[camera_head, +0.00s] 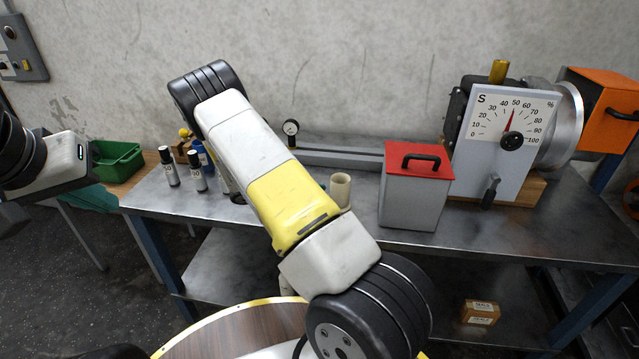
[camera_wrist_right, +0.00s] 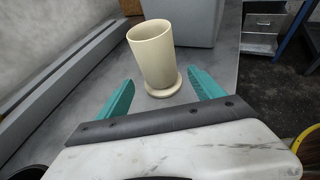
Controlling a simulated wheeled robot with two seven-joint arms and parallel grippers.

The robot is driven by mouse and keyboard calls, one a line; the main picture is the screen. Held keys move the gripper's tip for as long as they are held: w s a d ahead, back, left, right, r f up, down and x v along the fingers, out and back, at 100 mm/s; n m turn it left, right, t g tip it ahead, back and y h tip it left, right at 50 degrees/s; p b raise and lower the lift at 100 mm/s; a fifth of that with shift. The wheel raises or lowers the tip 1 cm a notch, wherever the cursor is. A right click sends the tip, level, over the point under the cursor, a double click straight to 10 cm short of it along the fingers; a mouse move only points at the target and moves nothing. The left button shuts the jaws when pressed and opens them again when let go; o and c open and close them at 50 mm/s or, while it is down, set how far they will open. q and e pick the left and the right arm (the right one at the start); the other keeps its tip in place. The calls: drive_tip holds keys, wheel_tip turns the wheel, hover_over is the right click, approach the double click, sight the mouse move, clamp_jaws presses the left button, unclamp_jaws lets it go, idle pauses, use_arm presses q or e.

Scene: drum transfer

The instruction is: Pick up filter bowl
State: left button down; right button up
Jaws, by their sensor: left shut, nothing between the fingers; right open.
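The filter bowl is most likely the cream cup (camera_head: 340,187) on the grey bench, partly hidden by my right arm in the head view. In the right wrist view this cup (camera_wrist_right: 153,55) stands on a round cream foot, tilted only by the camera angle. My right gripper (camera_wrist_right: 160,95) is open, its teal fingers pointing toward the cup, one to each side of its foot in the picture. I cannot tell how far they reach along it. The cup is not gripped. My left gripper (camera_head: 95,197) is at the far left, shut and empty, away from the cup.
A grey box with a red lid (camera_head: 413,190) stands right of the cup. A dial panel (camera_head: 508,130) and an orange box (camera_head: 600,108) are farther right. Black-capped bottles (camera_head: 168,168) stand left. A rail (camera_head: 335,158) runs behind. A green bin (camera_head: 118,160) is far left.

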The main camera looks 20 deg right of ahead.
sight(340, 197)
drive_tip(key=x, duration=0.6)
drive_tip(key=shift+d+r, duration=0.1)
drive_tip(key=shift+r, duration=0.1)
clamp_jaws()
